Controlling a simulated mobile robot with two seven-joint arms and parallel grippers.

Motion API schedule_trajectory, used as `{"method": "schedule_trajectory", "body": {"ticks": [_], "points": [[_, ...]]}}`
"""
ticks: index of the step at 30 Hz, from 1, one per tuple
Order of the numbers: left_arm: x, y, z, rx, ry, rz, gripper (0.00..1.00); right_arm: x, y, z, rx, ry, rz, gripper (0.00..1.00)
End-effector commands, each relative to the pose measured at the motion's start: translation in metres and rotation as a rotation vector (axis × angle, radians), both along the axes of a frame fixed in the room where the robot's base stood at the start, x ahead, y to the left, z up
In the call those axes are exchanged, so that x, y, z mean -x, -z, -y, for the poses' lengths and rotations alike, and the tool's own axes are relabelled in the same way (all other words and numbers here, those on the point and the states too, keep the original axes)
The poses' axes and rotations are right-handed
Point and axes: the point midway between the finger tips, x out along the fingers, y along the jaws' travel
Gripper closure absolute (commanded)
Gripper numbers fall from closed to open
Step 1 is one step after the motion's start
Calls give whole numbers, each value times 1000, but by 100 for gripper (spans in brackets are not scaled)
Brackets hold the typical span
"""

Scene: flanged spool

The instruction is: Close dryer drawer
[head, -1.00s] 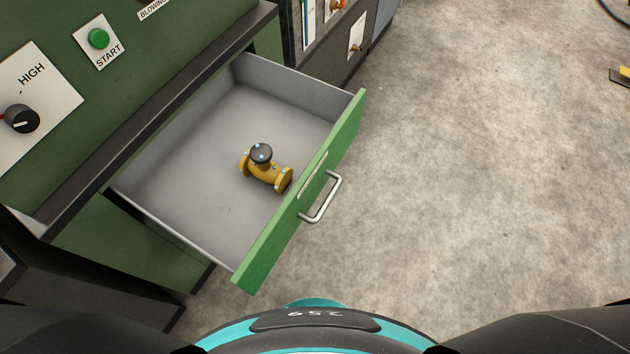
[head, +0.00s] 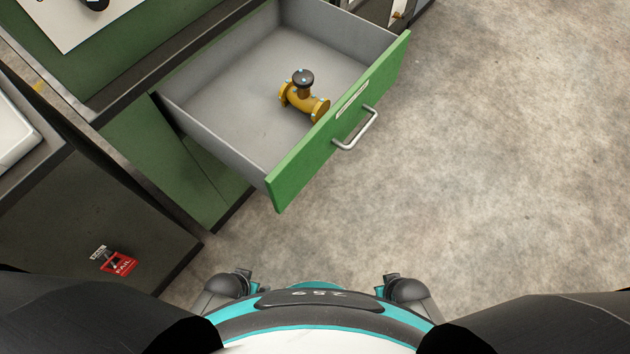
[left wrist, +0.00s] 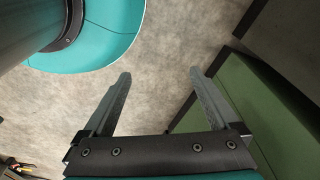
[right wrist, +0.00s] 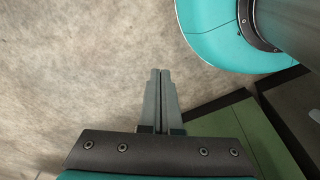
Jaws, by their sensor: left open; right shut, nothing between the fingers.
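The dryer drawer (head: 240,108) is pulled out of the green dryer cabinet (head: 155,150) in the head view. Its green front (head: 345,120) carries a metal bar handle (head: 357,130). A yellow flanged spool (head: 305,98) with a dark round cap lies inside the drawer. My left gripper (left wrist: 158,82) is open and empty over the floor in the left wrist view, with a green panel to its right. My right gripper (right wrist: 160,75) is shut and empty over the floor in the right wrist view. Both grippers are apart from the drawer.
A dark cabinet (head: 100,225) with a red FAIL label (head: 119,263) stands at the left, beside the dryer. The concrete floor (head: 500,150) is clear in front of the drawer and to the right.

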Motion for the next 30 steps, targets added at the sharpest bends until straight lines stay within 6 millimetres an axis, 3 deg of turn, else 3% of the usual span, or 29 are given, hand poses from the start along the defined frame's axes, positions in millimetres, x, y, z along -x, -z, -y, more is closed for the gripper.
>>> {"method": "schedule_trajectory", "body": {"ticks": [3, 9, 15, 19, 23, 30], "points": [[-25, -15, 4, 3, -5, 26, 6, -25, -15, -4, -4, 5, 25, 100], [-56, -55, 8, 7, -12, 59, 6, -56, -55, -9, -13, 14, 60, 100], [-73, -96, 9, 9, -17, 91, 6, -74, -102, -14, -55, 20, 101, 100], [-76, -114, 8, 7, -20, 107, 6, -80, -133, -27, -143, 4, 135, 100], [-78, -107, 7, 5, -20, 109, 6, -81, -156, -52, -313, -35, 157, 100], [-77, -60, 4, -2, -17, 95, 6, -84, -183, -89, -646, -31, 162, 100]]}}
